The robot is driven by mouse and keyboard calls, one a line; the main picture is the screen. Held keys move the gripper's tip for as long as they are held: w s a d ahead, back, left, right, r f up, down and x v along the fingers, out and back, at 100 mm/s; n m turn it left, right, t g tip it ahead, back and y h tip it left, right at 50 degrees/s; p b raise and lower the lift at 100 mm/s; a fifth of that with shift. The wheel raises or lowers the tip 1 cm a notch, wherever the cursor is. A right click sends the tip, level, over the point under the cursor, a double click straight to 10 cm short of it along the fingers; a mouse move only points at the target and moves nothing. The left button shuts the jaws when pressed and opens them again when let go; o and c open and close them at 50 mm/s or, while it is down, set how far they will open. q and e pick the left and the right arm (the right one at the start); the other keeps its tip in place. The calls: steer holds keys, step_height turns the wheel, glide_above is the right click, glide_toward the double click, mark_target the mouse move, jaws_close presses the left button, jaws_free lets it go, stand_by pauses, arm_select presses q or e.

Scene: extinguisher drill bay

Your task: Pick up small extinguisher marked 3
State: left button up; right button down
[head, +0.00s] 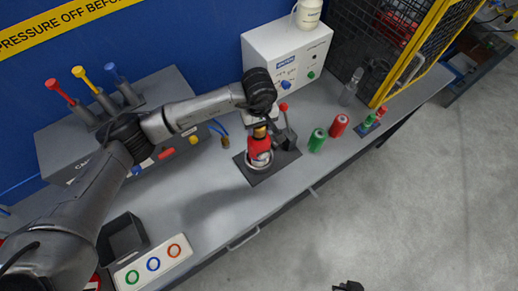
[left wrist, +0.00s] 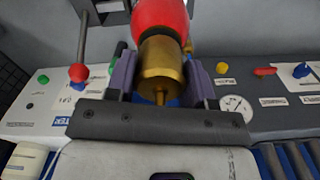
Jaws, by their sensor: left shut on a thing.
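A small red extinguisher (head: 259,151) with a white label and brass neck is upright at a dark square stand (head: 268,176) on the bench. I cannot read a number on it. My left gripper (head: 261,125) reaches it from above and is shut on its brass neck. In the left wrist view the brass neck (left wrist: 161,68) lies between the purple finger pads, with the red body beyond it. I cannot tell whether the base touches the stand. A dark part of my right gripper (head: 348,286) shows at the bottom edge; its jaws are unclear.
A red-knobbed lever (head: 284,108) stands close beside the extinguisher. Green (head: 317,140) and red (head: 339,125) cylinders stand to the right, before a yellow-framed cage (head: 408,60). A black bin (head: 122,238) and a ringed panel (head: 153,263) are at lower left. The front-middle bench is clear.

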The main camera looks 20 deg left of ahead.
arm_select(q)
jaws_close()
steer(key=shift+r, duration=0.15)
